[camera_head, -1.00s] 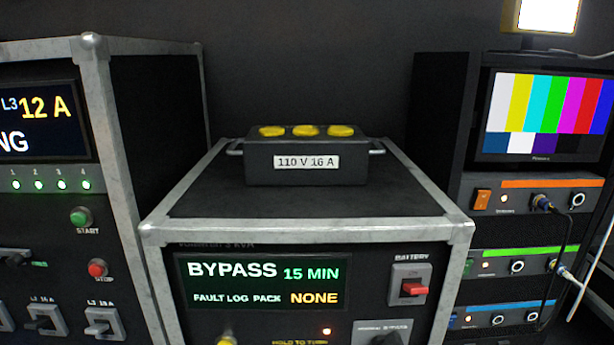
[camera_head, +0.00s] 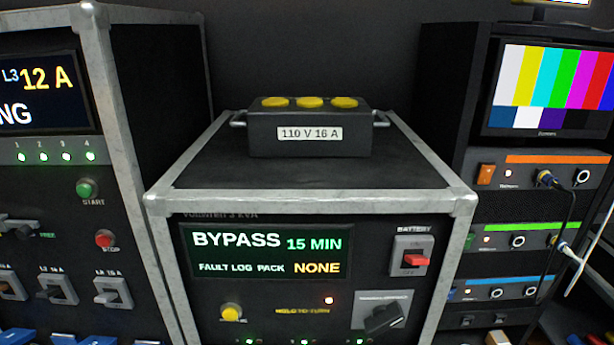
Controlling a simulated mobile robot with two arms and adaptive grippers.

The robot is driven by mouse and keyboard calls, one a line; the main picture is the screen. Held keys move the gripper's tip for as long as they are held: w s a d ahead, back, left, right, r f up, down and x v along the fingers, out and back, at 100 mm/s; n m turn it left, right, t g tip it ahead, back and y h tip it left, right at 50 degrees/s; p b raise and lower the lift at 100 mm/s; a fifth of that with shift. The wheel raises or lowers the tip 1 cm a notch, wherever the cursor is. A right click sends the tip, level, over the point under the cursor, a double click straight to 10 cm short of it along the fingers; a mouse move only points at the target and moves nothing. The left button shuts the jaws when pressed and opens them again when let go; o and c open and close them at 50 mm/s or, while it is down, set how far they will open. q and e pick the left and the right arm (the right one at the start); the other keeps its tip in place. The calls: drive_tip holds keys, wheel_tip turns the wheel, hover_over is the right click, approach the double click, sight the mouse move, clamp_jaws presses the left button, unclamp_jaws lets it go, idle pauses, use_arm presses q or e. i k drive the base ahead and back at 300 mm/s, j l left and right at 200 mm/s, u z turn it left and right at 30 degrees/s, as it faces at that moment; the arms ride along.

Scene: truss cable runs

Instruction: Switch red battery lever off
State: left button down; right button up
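The red battery lever (camera_head: 416,260) sits on a small grey switch plate (camera_head: 411,249) under the label BATTERY. It is at the upper right of the front panel of the middle flight case. The lever sticks out from the plate between an upper marking and a lower one that seems to read OFF; I cannot surely tell its position. The display (camera_head: 266,252) to its left reads BYPASS, 15 MIN, FAULT LOG PACK NONE. Neither of my grippers shows in the head view.
A black rotary handle (camera_head: 384,319) and a yellow button (camera_head: 231,312) sit below the display. A black 110 V 16 A box (camera_head: 310,132) stands on the case. Racks stand on both sides; cables (camera_head: 571,230) hang at the right one.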

sight(413, 260)
drive_tip(key=k+l+u, duration=0.1)
drive_tip(key=l, duration=0.25)
drive_tip(key=k+l+u, duration=0.15)
drive_tip(key=l, duration=0.15)
drive_tip(key=l+u, duration=0.1)
drive_tip(key=l, duration=0.25)
drive_tip(key=k+l+u, duration=0.15)
drive_tip(key=k+l, duration=0.05)
drive_tip(key=l, duration=0.05)
